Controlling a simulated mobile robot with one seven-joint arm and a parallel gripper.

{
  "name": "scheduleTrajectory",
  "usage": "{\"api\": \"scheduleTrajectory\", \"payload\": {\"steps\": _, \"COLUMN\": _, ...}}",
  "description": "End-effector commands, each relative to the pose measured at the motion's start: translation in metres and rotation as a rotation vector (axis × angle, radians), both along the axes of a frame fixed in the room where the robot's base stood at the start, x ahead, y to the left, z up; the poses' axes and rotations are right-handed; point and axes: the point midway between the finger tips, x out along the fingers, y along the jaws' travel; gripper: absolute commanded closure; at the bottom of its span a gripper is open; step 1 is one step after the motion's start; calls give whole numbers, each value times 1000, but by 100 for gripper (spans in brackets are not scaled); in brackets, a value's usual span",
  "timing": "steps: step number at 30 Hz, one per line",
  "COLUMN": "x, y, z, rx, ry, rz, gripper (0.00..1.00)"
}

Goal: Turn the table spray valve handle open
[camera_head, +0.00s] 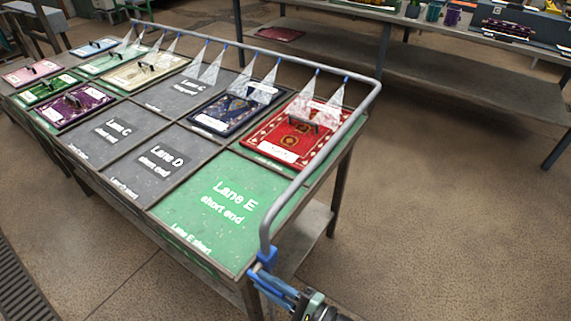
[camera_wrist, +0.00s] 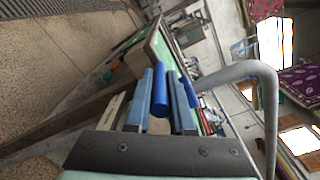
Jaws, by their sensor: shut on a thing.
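The blue valve (camera_head: 266,258) sits at the lower end of the grey spray pipe (camera_head: 263,225), at the table's near right corner. Its blue handle shows between my fingers in the wrist view (camera_wrist: 160,90). My gripper (camera_head: 287,292) is at the bottom of the head view, beside the valve, and shut on the handle. The two fingers flank the handle in the wrist view (camera_wrist: 160,100). White spray cones (camera_head: 210,67) fall from several nozzles along the pipe onto the rugs. The handle's exact angle is hard to tell in the head view.
The table (camera_head: 225,215) has marked lanes; the green Lane E area is bare. A red rug (camera_head: 290,135), a navy rug (camera_head: 232,108) and several others lie on it. A grey shelf table (camera_head: 470,80) stands behind. The floor at right is clear.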

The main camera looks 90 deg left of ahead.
Motion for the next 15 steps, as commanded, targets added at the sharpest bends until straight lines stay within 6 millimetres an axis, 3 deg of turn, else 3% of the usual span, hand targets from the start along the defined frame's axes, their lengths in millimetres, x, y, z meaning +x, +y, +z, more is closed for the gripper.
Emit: {"api": "scheduleTrajectory", "payload": {"steps": 15, "x": -1, "y": 7, "z": -2, "rx": 23, "ry": 36, "rz": 0, "gripper": 100}}
